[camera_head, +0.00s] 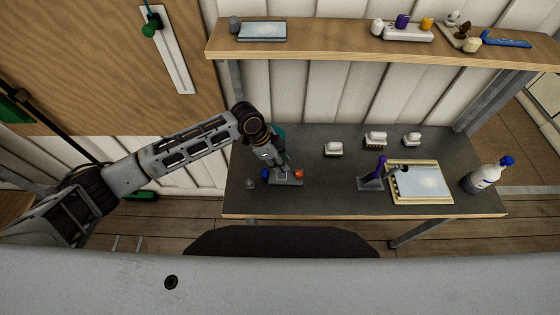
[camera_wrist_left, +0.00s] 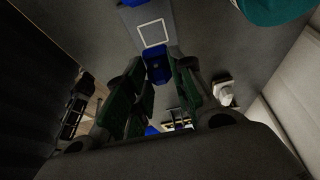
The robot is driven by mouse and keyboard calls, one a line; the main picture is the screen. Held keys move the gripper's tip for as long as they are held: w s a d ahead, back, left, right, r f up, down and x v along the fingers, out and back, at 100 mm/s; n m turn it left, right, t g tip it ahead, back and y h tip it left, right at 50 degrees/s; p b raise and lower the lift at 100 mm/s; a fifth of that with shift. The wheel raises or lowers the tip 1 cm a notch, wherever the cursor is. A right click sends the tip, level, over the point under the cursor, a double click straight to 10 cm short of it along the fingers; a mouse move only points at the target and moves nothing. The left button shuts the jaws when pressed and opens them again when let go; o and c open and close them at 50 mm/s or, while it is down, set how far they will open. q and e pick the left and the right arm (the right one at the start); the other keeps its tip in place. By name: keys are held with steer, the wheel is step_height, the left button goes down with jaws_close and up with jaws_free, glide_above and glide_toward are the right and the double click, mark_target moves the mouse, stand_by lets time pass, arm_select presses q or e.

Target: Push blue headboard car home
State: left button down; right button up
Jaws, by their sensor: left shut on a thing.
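The blue headboard car (camera_wrist_left: 157,66) is a small blue block between the tips of my left gripper (camera_wrist_left: 155,82) in the left wrist view. The green-padded fingers are shut on it. A white square outline (camera_wrist_left: 153,33) lies just beyond it on a paler grey strip. In the head view my left gripper (camera_head: 281,166) points down at a small grey base (camera_head: 287,181). A blue piece (camera_head: 265,174) shows at the left of this base and an orange-red piece (camera_head: 299,174) at its right. The fingertips are partly hidden there. My right gripper is not in view.
Several white blocks (camera_head: 333,149) stand toward the back of the dark table (camera_head: 325,198). A purple-handled tool (camera_head: 374,172), a framed panel (camera_head: 420,183) and a spray bottle (camera_head: 484,178) stand at the right. A teal object (camera_head: 278,131) is behind my wrist. The table middle is clear.

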arm_select(q)
steer(key=shift+f, duration=0.35)
stand_by(0.3)
steer(key=shift+f+b, duration=0.4)
steer(key=shift+f, duration=0.3)
stand_by(0.5)
steer(key=shift+f+b, duration=0.3)
steer(key=shift+f, duration=0.4)
stand_by(0.5)
steer(key=shift+f, duration=0.65)
stand_by(0.4)
steer(key=c, duration=1.1)
jaws_free()
steer(key=shift+c, duration=0.2)
steer(key=shift+r, duration=0.2)
